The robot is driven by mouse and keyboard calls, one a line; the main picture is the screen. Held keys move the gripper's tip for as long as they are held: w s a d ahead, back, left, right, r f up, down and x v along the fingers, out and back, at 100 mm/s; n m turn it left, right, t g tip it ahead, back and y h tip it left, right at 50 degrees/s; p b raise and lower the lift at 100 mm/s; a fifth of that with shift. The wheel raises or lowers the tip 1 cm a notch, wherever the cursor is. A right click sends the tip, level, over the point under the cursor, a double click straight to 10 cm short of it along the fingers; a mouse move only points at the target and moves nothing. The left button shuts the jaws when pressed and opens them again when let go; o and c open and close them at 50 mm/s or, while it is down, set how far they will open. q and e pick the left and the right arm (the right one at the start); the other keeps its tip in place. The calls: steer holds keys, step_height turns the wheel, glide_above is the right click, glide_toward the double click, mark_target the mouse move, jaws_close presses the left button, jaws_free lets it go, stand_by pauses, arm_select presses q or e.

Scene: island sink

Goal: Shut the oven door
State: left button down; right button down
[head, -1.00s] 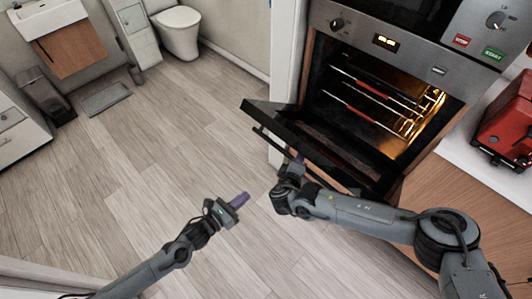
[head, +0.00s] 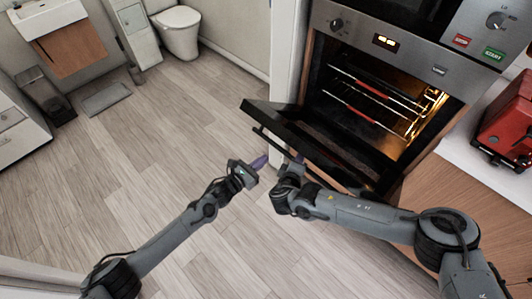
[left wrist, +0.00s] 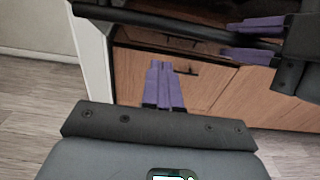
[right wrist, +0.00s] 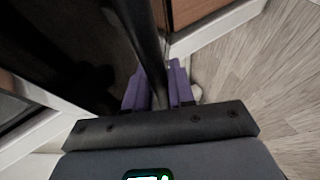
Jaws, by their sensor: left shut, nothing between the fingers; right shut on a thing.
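The oven door (head: 325,147) hangs open, tilted down from the lit oven (head: 385,95). A dark bar handle (head: 268,138) runs along its outer side. My right gripper (head: 292,160) is at the handle. In the right wrist view its purple fingers (right wrist: 160,85) sit on both sides of the handle (right wrist: 143,40), shut on it. My left gripper (head: 260,162) is shut and empty, just left of the right gripper and below the door's left end. The left wrist view shows its purple fingers together (left wrist: 163,85), with the handle (left wrist: 170,27) beyond them.
The oven holds wire racks with red front strips (head: 360,90). A red appliance (head: 505,125) stands on the white counter at the right. Wooden cabinet fronts (left wrist: 200,80) are below the oven.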

arm_select(q)
steer(key=shift+w+d+r, duration=0.4)
steer(key=shift+w+r, duration=0.1)
steer(key=shift+r, duration=0.1)
steer(key=shift+w+d+r, duration=0.35)
steer(key=shift+w+r, duration=0.15)
steer(key=shift+r, duration=0.1)
